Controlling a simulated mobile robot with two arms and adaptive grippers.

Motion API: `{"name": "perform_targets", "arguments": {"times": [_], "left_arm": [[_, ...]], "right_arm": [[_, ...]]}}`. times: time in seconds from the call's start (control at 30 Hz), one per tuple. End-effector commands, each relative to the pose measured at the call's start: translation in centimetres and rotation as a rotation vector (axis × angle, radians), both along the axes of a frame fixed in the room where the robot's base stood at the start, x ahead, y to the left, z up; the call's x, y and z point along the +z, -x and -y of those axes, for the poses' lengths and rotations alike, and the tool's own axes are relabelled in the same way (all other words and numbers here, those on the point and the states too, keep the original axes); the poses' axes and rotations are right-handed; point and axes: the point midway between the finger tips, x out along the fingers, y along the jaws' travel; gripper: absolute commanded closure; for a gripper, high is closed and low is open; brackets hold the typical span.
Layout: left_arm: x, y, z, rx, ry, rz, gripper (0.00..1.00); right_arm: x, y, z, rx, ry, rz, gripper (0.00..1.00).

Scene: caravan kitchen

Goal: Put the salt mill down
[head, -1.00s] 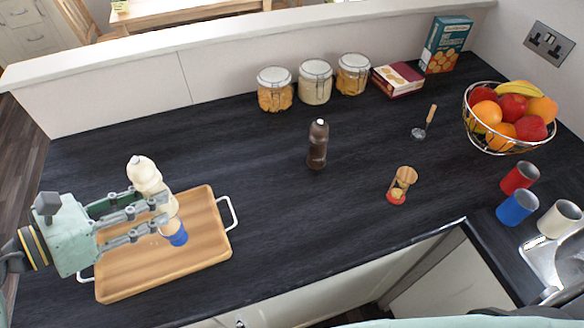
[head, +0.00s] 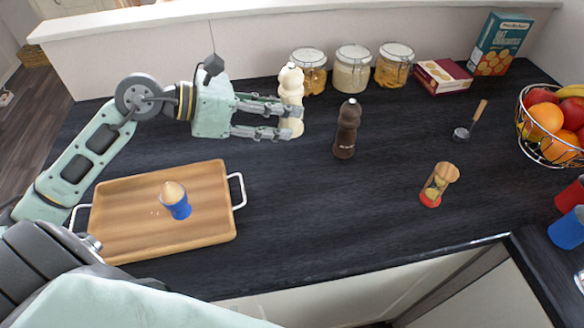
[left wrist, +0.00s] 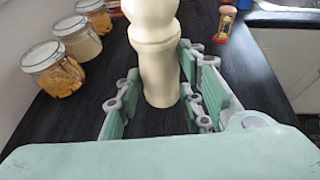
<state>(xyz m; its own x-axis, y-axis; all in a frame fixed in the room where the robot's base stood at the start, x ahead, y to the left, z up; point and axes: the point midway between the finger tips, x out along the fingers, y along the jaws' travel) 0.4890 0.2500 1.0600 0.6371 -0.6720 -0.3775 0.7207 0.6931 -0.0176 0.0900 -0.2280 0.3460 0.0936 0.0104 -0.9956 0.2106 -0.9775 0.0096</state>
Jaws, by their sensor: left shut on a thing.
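The cream salt mill (head: 291,92) is upright between the fingers of my left gripper (head: 285,118), which is shut on it. It stands at the back of the dark counter, left of the brown mill (head: 347,128) and in front of the jars. In the left wrist view the salt mill (left wrist: 155,60) is between the finger pads, its base at or very near the counter; I cannot tell if it touches. My right gripper is not in view.
A wooden tray (head: 215,215) holds a blue egg cup with an egg (head: 175,200). Several glass jars (head: 352,72) stand along the back wall. An hourglass (head: 438,185) and a fruit basket (head: 552,130) are to the right. Counter between tray and hourglass is clear.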

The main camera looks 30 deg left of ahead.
Motion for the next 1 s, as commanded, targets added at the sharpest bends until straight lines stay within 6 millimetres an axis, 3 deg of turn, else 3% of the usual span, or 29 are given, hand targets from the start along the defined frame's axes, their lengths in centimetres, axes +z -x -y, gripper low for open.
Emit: {"name": "perform_targets", "arguments": {"times": [0.03,0.27,0.53,1.0], "left_arm": [[-0.6,-0.5,-0.4,0.011,-0.006,0.004,0.90],[-0.3,-1.6,-1.3,0.043,0.007,0.005,0.90],[-4.7,-1.6,-1.3,0.046,0.011,0.004,0.90],[-9.6,-1.6,-1.3,0.045,0.008,0.008,0.90]], "right_arm": [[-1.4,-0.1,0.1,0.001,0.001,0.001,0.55],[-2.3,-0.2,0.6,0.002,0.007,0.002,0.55],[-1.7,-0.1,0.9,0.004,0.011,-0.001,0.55],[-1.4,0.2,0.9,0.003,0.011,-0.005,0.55]]}}
